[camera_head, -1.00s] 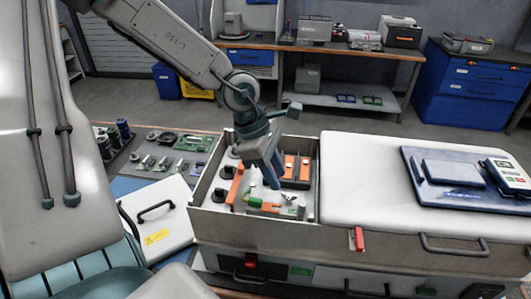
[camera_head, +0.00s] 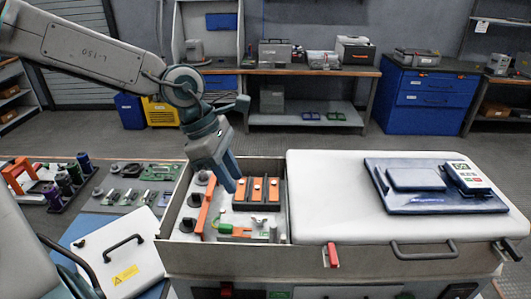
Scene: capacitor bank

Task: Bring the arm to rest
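My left arm (camera_head: 100,50) comes in from the upper left. Its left gripper (camera_head: 232,186) points down over the open bay of the capacitor bank (camera_head: 172,215), above the parts inside. I see nothing held between its fingers, but they overlap from this angle and I cannot tell whether they are open or shut. In the bay are orange-and-dark blocks (camera_head: 257,203), an orange upright bar (camera_head: 205,207) and a green part (camera_head: 225,228). My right gripper is not in view.
A white lid with a black handle (camera_head: 120,265) leans at the left. A white cover (camera_head: 335,185) on the right carries a blue case (camera_head: 410,205) and a meter (camera_head: 466,178). Purple and green cylinders (camera_head: 66,180) stand on the left table. Floor behind is open.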

